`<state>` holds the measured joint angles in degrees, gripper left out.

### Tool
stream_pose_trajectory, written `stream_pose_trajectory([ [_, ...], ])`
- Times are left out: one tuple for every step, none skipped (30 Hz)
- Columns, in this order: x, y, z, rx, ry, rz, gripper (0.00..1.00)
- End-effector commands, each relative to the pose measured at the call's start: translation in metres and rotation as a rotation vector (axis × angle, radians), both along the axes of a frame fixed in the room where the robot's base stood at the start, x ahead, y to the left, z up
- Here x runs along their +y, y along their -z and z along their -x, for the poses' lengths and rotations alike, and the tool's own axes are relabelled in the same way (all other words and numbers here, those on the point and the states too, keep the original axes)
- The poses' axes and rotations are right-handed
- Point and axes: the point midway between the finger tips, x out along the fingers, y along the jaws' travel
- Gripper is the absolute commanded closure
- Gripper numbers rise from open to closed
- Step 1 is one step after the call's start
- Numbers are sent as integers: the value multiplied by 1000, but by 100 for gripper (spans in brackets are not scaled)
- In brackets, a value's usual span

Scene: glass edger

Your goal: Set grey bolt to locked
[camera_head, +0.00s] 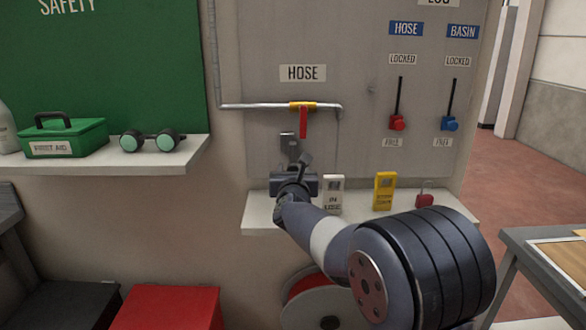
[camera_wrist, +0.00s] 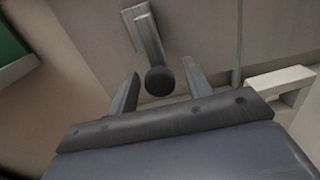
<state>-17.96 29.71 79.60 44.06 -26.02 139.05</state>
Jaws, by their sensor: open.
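A grey metal bolt piece (camera_head: 290,145) is on the grey panel below the pipe, partly hidden by my gripper (camera_head: 302,163). In the wrist view, a grey bar (camera_wrist: 148,38) runs down to a round dark knob (camera_wrist: 160,81). My open gripper (camera_wrist: 161,68) has one finger on each side of this knob, with a visible gap on both sides. The jaws are not closed on it. No lock label for the grey bolt can be made out.
A pipe with a red-handled valve (camera_head: 303,121) runs above my gripper. A shelf (camera_head: 262,213) below holds a white tag block (camera_head: 333,193), a yellow one (camera_head: 384,191) and a red padlock (camera_head: 425,194). Red (camera_head: 397,123) and blue (camera_head: 449,123) sliders sit at their lower ends, right.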

Motion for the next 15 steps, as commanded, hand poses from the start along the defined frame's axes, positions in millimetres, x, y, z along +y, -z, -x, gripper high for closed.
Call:
stream_pose_trajectory([
  [0, 0, -2, 0, 0, 0, 52],
  [0, 0, -2, 0, 0, 0, 52],
  [0, 0, -3, 0, 0, 0, 52],
  [0, 0, -3, 0, 0, 1, 52],
  [0, 0, -3, 0, 0, 1, 52],
  [0, 0, -2, 0, 0, 1, 52],
  [0, 0, -2, 0, 0, 1, 52],
  [0, 0, -2, 0, 0, 1, 52],
  [0, 0, -2, 0, 0, 1, 52],
  [0, 0, -2, 0, 0, 1, 54],
  [0, 0, -2, 0, 0, 1, 57],
  [0, 0, -2, 0, 0, 1, 60],
  [0, 0, -2, 0, 0, 1, 63],
  [0, 0, -2, 0, 0, 1, 65],
  [0, 0, -2, 0, 0, 1, 68],
])
